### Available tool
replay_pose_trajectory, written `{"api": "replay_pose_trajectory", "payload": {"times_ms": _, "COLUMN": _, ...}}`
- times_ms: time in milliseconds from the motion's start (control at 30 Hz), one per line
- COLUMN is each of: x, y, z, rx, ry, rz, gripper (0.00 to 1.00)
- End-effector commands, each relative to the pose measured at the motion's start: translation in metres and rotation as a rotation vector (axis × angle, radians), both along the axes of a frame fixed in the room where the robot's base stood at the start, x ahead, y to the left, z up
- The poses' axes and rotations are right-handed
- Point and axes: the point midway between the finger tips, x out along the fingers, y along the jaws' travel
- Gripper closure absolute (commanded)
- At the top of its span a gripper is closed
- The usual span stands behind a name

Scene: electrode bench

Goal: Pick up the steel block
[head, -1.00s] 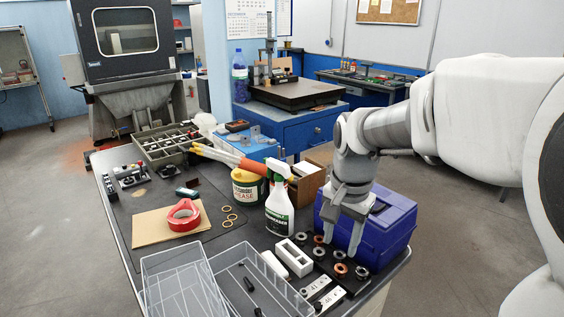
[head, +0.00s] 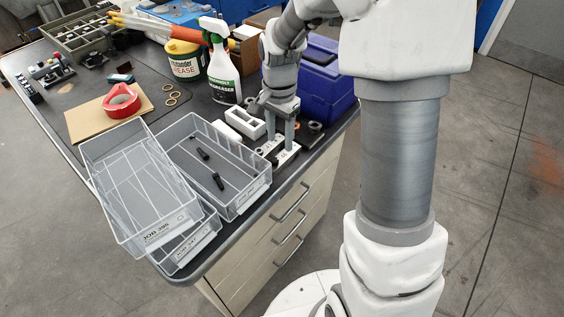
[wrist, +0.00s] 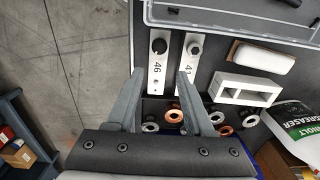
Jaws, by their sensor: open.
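My gripper (head: 277,143) is open and empty, pointing down over two pale metal bars by the bench's front edge. In the wrist view the bar marked 46 (wrist: 157,72) appears between my fingertips (wrist: 160,73). The bar marked 41 (wrist: 188,70) lies beside it, partly behind the right finger. Each bar has a dark knob or hole at its far end. A pale rectangular block with two openings (wrist: 245,90) lies to the right, and also shows left of my gripper in the head view (head: 245,123). I cannot tell for certain which piece is the steel block.
A rack of copper and steel rings (wrist: 172,116) is close to my fingers. A clear tray with dark parts (head: 238,207), a white rounded block (wrist: 262,57), a spray bottle (head: 222,80) and a blue box (head: 325,75) surround the spot.

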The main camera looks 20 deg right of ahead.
Motion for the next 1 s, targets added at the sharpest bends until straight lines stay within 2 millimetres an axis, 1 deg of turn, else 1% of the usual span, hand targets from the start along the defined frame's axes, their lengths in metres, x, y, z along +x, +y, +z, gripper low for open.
{"api": "replay_pose_trajectory", "payload": {"times_ms": 33, "x": 0.000, "y": 0.000, "z": -0.007, "rx": 0.001, "ry": 0.001, "rz": 0.000, "gripper": 0.47}}
{"api": "replay_pose_trajectory", "payload": {"times_ms": 267, "x": 0.000, "y": -0.001, "z": -0.018, "rx": 0.000, "ry": 0.000, "rz": -0.001, "gripper": 0.47}}
{"api": "replay_pose_trajectory", "payload": {"times_ms": 367, "x": 0.000, "y": -0.003, "z": -0.030, "rx": 0.001, "ry": 0.001, "rz": -0.002, "gripper": 0.47}}
{"api": "replay_pose_trajectory", "payload": {"times_ms": 500, "x": -0.001, "y": -0.006, "z": -0.053, "rx": 0.000, "ry": 0.002, "rz": 0.000, "gripper": 0.47}}
{"api": "replay_pose_trajectory", "payload": {"times_ms": 600, "x": 0.000, "y": -0.006, "z": -0.063, "rx": 0.001, "ry": 0.001, "rz": -0.001, "gripper": 0.47}}
{"api": "replay_pose_trajectory", "payload": {"times_ms": 833, "x": 0.000, "y": -0.005, "z": -0.064, "rx": 0.001, "ry": -0.001, "rz": -0.001, "gripper": 0.47}}
{"api": "replay_pose_trajectory", "payload": {"times_ms": 867, "x": 0.000, "y": -0.005, "z": -0.064, "rx": 0.001, "ry": -0.001, "rz": -0.001, "gripper": 0.51}}
{"api": "replay_pose_trajectory", "payload": {"times_ms": 1000, "x": 0.000, "y": -0.005, "z": -0.064, "rx": 0.001, "ry": -0.001, "rz": 0.000, "gripper": 0.76}}
